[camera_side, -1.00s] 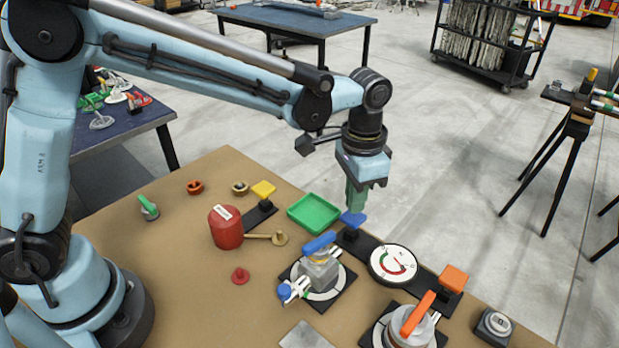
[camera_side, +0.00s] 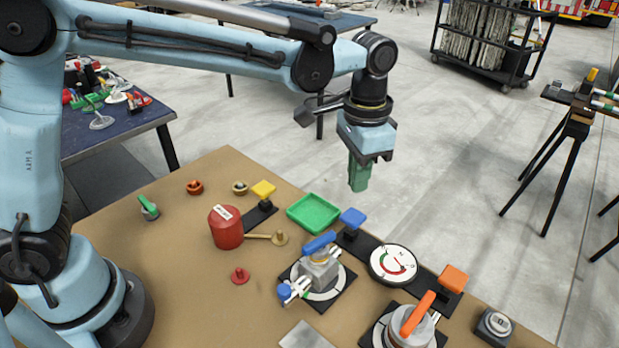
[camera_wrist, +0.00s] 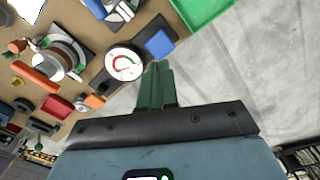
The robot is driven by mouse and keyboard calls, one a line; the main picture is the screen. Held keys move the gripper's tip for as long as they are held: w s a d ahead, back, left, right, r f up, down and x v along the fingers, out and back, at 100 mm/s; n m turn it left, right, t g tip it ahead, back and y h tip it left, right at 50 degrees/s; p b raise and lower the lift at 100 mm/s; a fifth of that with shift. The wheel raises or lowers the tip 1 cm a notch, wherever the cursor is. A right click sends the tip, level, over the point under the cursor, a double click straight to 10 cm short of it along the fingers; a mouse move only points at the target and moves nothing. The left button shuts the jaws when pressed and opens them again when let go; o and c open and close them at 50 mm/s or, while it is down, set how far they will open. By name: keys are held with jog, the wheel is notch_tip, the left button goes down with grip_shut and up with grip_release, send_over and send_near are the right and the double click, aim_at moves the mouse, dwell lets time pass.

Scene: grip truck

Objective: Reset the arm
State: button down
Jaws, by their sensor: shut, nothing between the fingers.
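My gripper (camera_side: 359,188) hangs fingers-down in the side view, above and a little right of the blue square pad (camera_side: 353,217) and clear of it. Its green fingers are together with nothing between them. In the wrist view the shut fingers (camera_wrist: 154,66) point toward the blue pad (camera_wrist: 159,44), with the round dial (camera_wrist: 124,64) to their left. My arm reaches out from the left over the table.
The brown table (camera_side: 180,270) carries a green tray (camera_side: 315,213), a red cylinder (camera_side: 226,228), a yellow pad (camera_side: 263,189), a white dial (camera_side: 393,264), a blue-handled device (camera_side: 320,268) and an orange-handled device (camera_side: 410,325). Open floor lies beyond its right edge.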

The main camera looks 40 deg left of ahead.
jog(key=shift+r, duration=0.1)
jog(key=shift+s+a+r, duration=0.1)
jog(key=shift+a+r, duration=0.05)
jog(key=shift+a, duration=0.15)
jog(key=s+a+n+t, duration=0.6)
jog(key=s+a, duration=0.5)
jog(key=a, duration=0.5)
jog(key=shift+s+a+r+t, duration=0.3)
jog(key=shift+s+a+t, duration=0.05)
jog(key=shift+t, duration=0.25)
dwell(0.5)
